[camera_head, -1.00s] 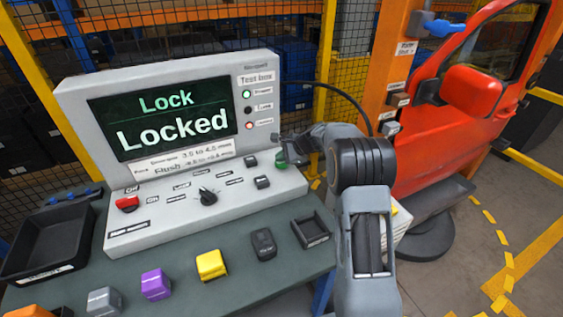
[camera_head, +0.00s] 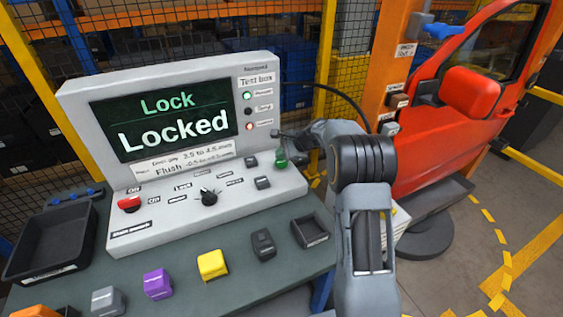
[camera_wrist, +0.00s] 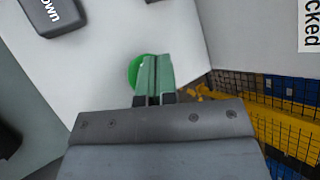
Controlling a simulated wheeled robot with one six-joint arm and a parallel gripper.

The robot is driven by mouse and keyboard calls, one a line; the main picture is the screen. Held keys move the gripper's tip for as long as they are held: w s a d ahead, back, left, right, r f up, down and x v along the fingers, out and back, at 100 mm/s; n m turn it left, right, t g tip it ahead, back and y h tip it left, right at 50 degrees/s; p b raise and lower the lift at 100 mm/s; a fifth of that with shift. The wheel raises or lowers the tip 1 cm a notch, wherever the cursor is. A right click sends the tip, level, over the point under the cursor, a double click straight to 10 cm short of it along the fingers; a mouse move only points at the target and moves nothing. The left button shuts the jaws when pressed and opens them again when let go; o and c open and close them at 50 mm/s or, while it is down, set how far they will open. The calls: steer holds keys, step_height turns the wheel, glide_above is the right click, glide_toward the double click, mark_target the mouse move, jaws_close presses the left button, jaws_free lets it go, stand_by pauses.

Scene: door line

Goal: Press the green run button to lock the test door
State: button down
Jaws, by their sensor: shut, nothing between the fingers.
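The green run button (camera_head: 281,159) is at the right end of the grey test box panel. In the wrist view, the green button (camera_wrist: 136,72) shows partly behind the fingers. My gripper (camera_wrist: 156,59) is shut and empty, its fingertips overlapping the button's right side in that view. In the head view, the gripper is beside and slightly above the button; I cannot tell whether it touches. The screen (camera_head: 172,118) reads "Lock" and "Locked". The red test door (camera_head: 440,140) stands at the right.
The panel carries a red button (camera_head: 129,204), a black knob (camera_head: 209,197) and dark keys. Coloured blocks, including a yellow one (camera_head: 212,264), and a black tray (camera_head: 48,245) lie on the bench. A mesh fence (camera_head: 250,30) stands behind; a black cable arches behind my arm.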

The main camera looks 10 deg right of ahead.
steer(key=shift+r+p, duration=1.8)
steer(key=shift+r, duration=0.65)
step_height(320, 180, up, 9)
steer(key=p, duration=0.7)
glide_above(282, 162)
steer(key=shift+a+f, duration=0.1)
steer(key=shift+f, duration=0.1)
steer(key=shift+b, duration=0.3)
